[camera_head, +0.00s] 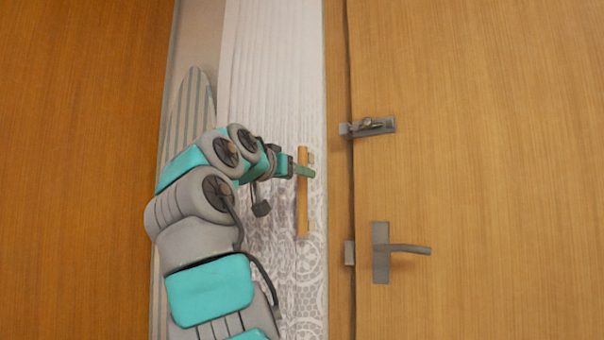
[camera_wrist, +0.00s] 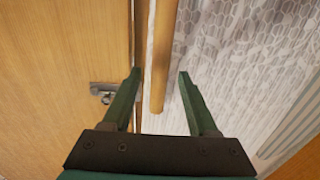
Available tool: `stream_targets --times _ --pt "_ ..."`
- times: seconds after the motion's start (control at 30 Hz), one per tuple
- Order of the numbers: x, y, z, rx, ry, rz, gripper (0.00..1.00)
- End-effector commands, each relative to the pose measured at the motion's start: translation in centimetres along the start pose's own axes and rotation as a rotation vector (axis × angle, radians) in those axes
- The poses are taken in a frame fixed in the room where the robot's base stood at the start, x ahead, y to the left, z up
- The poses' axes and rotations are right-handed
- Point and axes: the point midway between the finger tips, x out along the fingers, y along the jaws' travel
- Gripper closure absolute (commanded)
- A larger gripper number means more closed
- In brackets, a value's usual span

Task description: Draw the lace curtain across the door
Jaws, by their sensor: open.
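The white lace curtain (camera_head: 275,60) hangs gathered in a narrow strip left of the wooden door (camera_head: 480,200). A vertical wooden bar (camera_head: 302,215) stands at the curtain's right edge. My gripper (camera_head: 308,171) is at the upper-middle part of this bar, fingers pointing right. In the wrist view the green fingers of my gripper (camera_wrist: 160,74) are open, and the bar (camera_wrist: 161,55) lies between them in the picture, with a gap on each side. Lace (camera_wrist: 235,50) fills the area right of the bar. I cannot tell how deep the bar sits between the fingers.
The door has a latch (camera_head: 368,126) and a lever handle (camera_head: 385,250), both right of the bar. The latch also shows behind the left finger in the wrist view (camera_wrist: 101,90). A striped board (camera_head: 193,105) stands behind my arm, and a wood panel (camera_head: 80,150) fills the left.

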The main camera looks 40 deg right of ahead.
Motion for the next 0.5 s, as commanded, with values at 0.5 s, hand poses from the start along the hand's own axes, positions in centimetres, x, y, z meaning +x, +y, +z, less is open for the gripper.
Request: stream_targets --times 0.5 --pt "3.3 0.0 -0.1 0.000 0.002 -0.001 0.41"
